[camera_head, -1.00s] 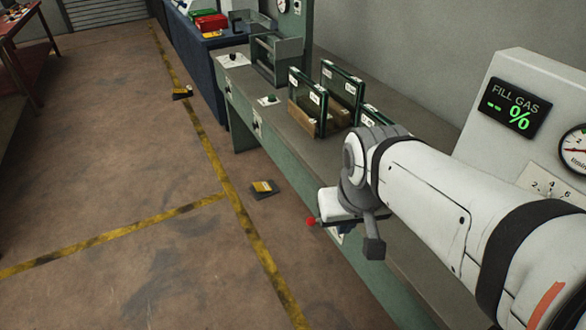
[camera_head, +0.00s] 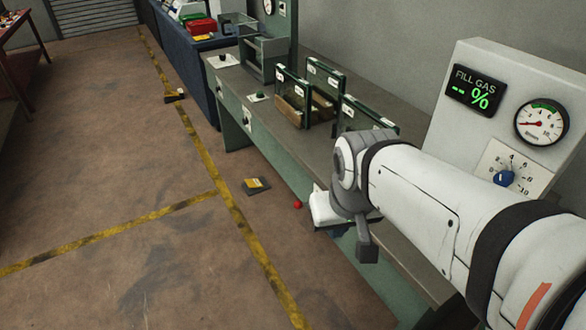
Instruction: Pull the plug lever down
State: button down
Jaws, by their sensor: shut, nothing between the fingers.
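A small red ball-shaped knob (camera_head: 297,205) shows at the front edge of the green workbench, just left of my gripper. It looks like the end of the plug lever, but the rest of the lever is hidden behind my gripper and wrist. My gripper (camera_head: 328,212) is at the bench's front side, close to the knob. Its fingertips are mostly hidden by my own wrist, and it holds nothing that I can see. I cannot tell whether it touches the lever.
The bench (camera_head: 398,245) runs from back left to front right. Upright green-edged frames (camera_head: 325,95) in wooden holders stand on it. A fill gas panel (camera_head: 478,130) with a gauge and blue knob stands at right.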

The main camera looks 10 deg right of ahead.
aim_at(298, 204)
jog(key=u, duration=0.05)
jog(key=k, duration=0.25)
jog(key=z, duration=2.7)
jog(key=k, duration=1.1)
jog(key=u, duration=1.55)
jog(key=i, duration=1)
